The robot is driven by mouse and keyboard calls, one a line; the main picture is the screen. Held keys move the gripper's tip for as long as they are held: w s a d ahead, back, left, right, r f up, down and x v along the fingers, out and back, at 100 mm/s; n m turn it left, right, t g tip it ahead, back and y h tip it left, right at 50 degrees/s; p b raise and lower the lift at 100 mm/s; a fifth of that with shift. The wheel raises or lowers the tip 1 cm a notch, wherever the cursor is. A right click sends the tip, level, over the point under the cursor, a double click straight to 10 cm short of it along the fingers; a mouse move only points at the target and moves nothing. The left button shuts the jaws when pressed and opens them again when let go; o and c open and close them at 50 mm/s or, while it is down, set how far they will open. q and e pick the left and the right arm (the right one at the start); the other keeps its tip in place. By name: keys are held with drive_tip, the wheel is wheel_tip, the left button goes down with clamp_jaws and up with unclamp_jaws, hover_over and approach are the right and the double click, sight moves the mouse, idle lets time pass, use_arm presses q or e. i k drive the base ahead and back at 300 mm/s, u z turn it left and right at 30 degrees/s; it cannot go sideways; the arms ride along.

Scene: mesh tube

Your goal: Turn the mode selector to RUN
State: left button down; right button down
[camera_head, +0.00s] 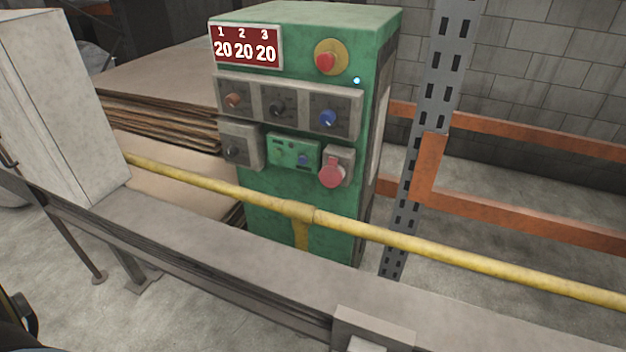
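A green control cabinet (300,212) stands upright behind a yellow rail. Its upper grey panel (290,86) has an orange knob (233,100), a black knob (277,107) and a blue knob (328,118). Neither of my grippers is in view.
A yellow rail (430,246) and a grey beam (200,230) cross in front of the cabinet. Red buttons (325,61) and (331,175) are near the knobs. A pale box (55,110) stands left; a perforated post (437,85) and orange rails (540,220) stand right.

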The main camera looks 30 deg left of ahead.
sight(232, 151)
drive_tip(key=u, duration=1.85)
drive_tip(key=k, duration=1.05)
drive_tip(key=u, duration=1.35)
drive_tip(key=i, duration=1.95)
drive_tip(key=z, duration=0.75)
drive_tip(key=i, duration=1.35)
drive_tip(key=z, duration=1.25)
